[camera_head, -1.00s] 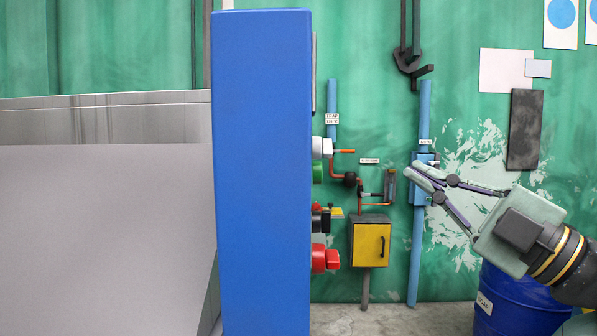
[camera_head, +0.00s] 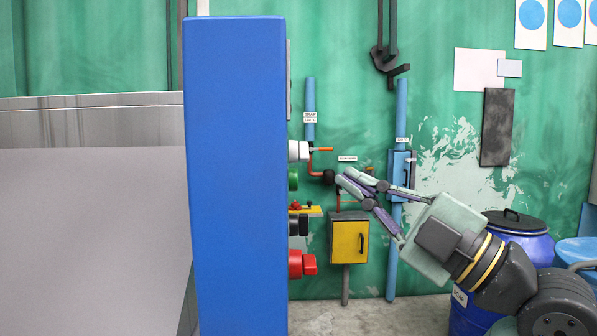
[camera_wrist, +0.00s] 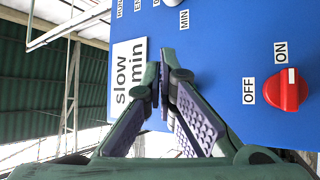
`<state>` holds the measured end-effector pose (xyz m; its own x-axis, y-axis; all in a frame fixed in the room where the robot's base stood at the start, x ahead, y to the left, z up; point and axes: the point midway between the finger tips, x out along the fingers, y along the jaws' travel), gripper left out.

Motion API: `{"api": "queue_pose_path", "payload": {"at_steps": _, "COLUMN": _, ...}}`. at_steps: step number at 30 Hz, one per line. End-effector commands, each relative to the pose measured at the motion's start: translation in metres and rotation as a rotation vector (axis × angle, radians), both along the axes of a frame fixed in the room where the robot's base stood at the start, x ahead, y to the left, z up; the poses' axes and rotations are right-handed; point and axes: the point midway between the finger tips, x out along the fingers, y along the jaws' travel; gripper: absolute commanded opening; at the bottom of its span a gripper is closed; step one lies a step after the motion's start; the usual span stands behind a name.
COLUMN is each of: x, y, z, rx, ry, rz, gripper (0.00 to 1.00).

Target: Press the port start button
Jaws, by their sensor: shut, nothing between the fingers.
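A blue control cabinet (camera_head: 236,175) stands edge-on in the head view, its controls sticking out on the right. A green button (camera_head: 293,180) sits there below a pale knob (camera_head: 298,151). No port start label is readable, so I cannot tell whether the green button is that one. My gripper (camera_head: 342,181) is shut and empty, right of the green button at about its height and apart from it. In the wrist view my gripper (camera_wrist: 160,82) points at the blue panel (camera_wrist: 225,50), over the edge of a "slow min" label (camera_wrist: 129,78).
A red OFF/ON switch (camera_wrist: 286,90) is right of the fingers in the wrist view. Below the green button are a black control (camera_head: 298,225) and red knob (camera_head: 300,263). A yellow box (camera_head: 349,242), pipes (camera_head: 391,265) and blue drum (camera_head: 520,240) stand behind.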

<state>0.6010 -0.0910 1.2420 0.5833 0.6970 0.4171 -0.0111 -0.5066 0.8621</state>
Motion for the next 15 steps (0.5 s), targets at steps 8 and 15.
{"api": "queue_pose_path", "payload": {"at_steps": 8, "x": 0.0, "y": 0.027, "z": -0.001, "rx": -0.001, "ry": -0.001, "rz": 0.0, "gripper": 0.0}}
{"api": "queue_pose_path", "payload": {"at_steps": 15, "x": 0.0, "y": 0.032, "z": 0.0, "rx": 0.0, "ry": -0.001, "rz": -0.001, "gripper": 0.0}}
